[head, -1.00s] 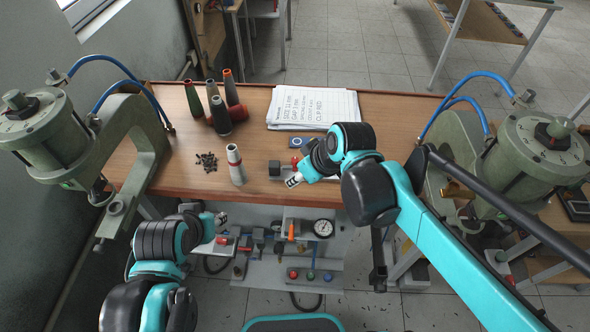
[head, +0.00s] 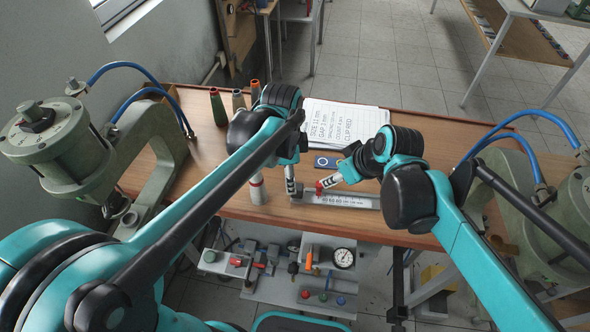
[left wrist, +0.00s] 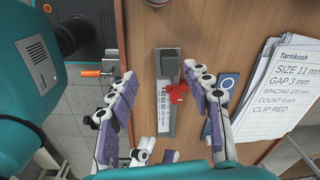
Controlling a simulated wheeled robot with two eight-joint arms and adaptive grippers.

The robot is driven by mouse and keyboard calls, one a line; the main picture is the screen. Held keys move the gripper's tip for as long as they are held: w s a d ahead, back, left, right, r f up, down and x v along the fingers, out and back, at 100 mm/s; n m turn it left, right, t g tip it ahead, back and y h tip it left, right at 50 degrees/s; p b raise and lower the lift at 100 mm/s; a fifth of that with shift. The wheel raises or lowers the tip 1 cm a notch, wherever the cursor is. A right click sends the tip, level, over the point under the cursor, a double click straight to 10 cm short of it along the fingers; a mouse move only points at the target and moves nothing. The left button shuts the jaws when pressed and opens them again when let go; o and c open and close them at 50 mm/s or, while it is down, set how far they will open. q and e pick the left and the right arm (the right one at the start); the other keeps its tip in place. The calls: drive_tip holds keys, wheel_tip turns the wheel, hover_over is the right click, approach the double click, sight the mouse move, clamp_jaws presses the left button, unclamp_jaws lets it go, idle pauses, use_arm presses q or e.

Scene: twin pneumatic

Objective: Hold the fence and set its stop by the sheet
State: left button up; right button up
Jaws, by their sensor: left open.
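The grey fence (head: 345,200) with a white scale lies on the wooden bench near its front edge. It also shows in the left wrist view (left wrist: 163,115), with a dark end block (left wrist: 168,66) and a red stop (left wrist: 178,93). The red stop (head: 320,188) shows near the fence's left part. My left gripper (head: 291,184) is above the fence's left end; its open fingers (left wrist: 160,90) straddle the fence without a visible grip. My right gripper (head: 332,182) is close beside the stop; its closure is unclear. The printed sheet (head: 346,122) reads size 11 mm, gap 3 mm, clip red.
A blue disc plate (head: 325,162) lies between fence and sheet. Green presses (head: 45,145) flank the bench. A tool shelf with a gauge (head: 344,258) is below the front edge.

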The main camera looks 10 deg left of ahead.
sight(319, 187)
use_arm(q)
drive_tip(key=shift+w+d+f+m+g, duration=0.15)
drive_tip(key=shift+w+d+f+m, duration=0.1)
drive_tip(key=shift+w+m, duration=0.3)
drive_tip(key=shift+w+d+f+m+g, duration=0.15)
drive_tip(key=shift+w+f+m, duration=0.1)
drive_tip(key=shift+w+m, duration=0.3)
wheel_tip(319, 187, down, 8)
drive_tip(key=shift+r, duration=0.2)
clamp_jaws()
idle(0.3)
